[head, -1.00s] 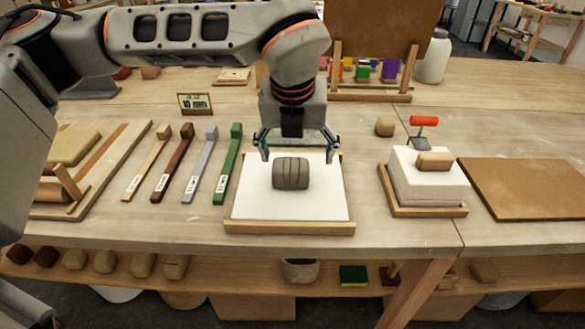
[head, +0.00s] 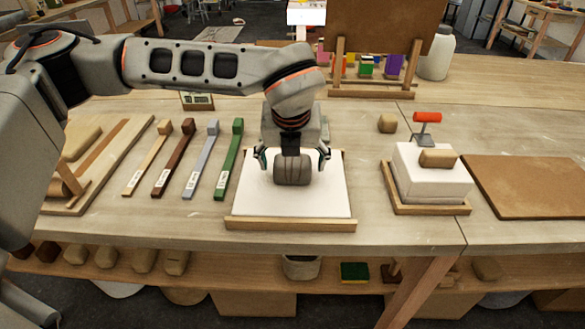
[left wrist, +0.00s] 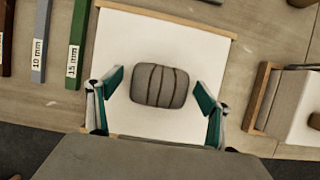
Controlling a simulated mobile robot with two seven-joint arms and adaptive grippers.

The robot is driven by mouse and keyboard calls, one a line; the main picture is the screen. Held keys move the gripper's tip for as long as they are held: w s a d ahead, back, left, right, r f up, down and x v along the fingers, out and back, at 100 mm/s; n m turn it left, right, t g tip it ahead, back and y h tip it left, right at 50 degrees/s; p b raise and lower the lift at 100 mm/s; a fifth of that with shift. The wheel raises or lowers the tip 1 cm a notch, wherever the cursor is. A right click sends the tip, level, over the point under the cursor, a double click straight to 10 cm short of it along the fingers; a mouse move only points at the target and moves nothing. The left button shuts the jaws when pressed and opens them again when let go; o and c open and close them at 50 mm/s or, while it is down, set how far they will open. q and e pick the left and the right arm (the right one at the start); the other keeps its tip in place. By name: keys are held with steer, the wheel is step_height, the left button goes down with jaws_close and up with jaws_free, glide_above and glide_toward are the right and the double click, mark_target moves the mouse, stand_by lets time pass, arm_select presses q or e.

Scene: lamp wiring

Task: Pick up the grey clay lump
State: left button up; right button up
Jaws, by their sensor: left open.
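The grey clay lump (head: 292,172) is a rounded block with dark grooves across it. It lies on the white board (head: 322,198) with a wooden front edge, near the middle of the table. My left gripper (head: 294,160) is open right above and behind the lump and partly covers its top in the head view. In the left wrist view the lump (left wrist: 159,86) lies between and just beyond the two spread green-padded fingers (left wrist: 160,98), with white board showing on both sides. I see no contact. My right gripper is not in view.
Several labelled sticks, including a green one (head: 229,160), lie left of the board. A white block (head: 430,182) on a wooden tray, with a tan piece and a red-handled tool (head: 427,118), stands to the right. A brown panel (head: 525,187) lies farther right.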

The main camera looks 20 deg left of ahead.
arm_select(q)
steer(key=c, duration=1.6)
steer(key=shift+r, duration=0.1)
steer(key=shift+c, duration=1)
steer(key=shift+r, duration=0.15)
